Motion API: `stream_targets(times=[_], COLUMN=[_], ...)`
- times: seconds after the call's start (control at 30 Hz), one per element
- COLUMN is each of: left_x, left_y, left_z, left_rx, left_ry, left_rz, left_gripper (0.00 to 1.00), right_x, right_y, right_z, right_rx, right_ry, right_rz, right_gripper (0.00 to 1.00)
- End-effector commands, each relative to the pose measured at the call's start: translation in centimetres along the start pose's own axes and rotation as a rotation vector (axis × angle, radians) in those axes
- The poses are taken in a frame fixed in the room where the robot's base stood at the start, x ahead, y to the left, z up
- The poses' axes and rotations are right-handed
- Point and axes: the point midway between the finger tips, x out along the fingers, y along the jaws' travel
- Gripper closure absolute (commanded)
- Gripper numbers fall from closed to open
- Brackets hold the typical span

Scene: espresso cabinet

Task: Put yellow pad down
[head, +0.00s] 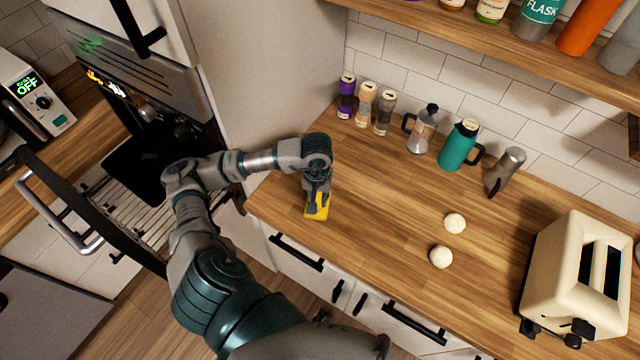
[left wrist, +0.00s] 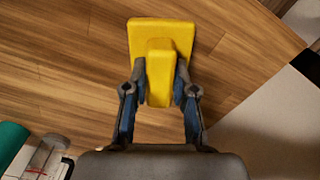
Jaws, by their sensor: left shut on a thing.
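The yellow pad (head: 316,207) is at the left end of the wooden counter (head: 375,220), near its front edge. My left gripper (head: 317,195) points down from above and is shut on the pad. In the left wrist view, the two fingers of my left gripper (left wrist: 160,88) clasp the raised grip of the yellow pad (left wrist: 160,35), with its flat plate beyond. The pad is on or just above the counter; I cannot tell if it touches. My right gripper is not in view.
Several small bottles (head: 366,103), a teal jug (head: 460,145) and a metal pitcher (head: 504,172) stand along the wall. Two pale balls (head: 441,256) lie mid-counter. A cream toaster (head: 575,275) stands at right. The counter right of the pad is clear.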

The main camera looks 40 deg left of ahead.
Motion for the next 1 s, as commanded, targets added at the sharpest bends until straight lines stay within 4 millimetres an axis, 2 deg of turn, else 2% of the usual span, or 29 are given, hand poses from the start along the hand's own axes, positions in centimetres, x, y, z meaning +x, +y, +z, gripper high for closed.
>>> stream_targets(times=[0.1, 0.3, 0.43, 0.67, 0.87, 0.9, 0.97, 1.0], left_x=[0.0, 0.4, 1.0, 4.0, 4.2, 4.2, 4.2, 4.2], left_y=[-0.3, -0.8, -1.0, -1.1, -1.1, -1.0, -1.0, -1.0], left_z=[-3.2, -6.2, -6.6, -6.6, -6.6, -6.6, -6.6, -6.6], left_rx=[-0.004, 0.000, 0.003, 0.002, 0.003, 0.003, 0.003, 0.003], left_ry=[0.000, 0.002, -0.001, -0.003, 0.001, 0.000, 0.001, 0.001], left_rz=[0.002, 0.002, 0.001, 0.002, 0.002, 0.002, 0.001, 0.001], left_gripper=[1.00, 1.00, 1.00, 1.00, 1.00, 0.66, 0.51, 0.49], right_x=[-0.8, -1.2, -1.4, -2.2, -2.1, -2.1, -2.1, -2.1], right_y=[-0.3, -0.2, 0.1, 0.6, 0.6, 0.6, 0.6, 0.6], right_z=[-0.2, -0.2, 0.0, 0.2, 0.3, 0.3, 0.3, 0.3], right_rx=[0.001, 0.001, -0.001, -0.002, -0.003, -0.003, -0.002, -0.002], right_ry=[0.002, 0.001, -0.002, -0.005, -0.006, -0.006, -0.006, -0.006], right_rz=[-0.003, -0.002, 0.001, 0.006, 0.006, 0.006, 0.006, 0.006], right_gripper=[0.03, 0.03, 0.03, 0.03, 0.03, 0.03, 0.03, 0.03])
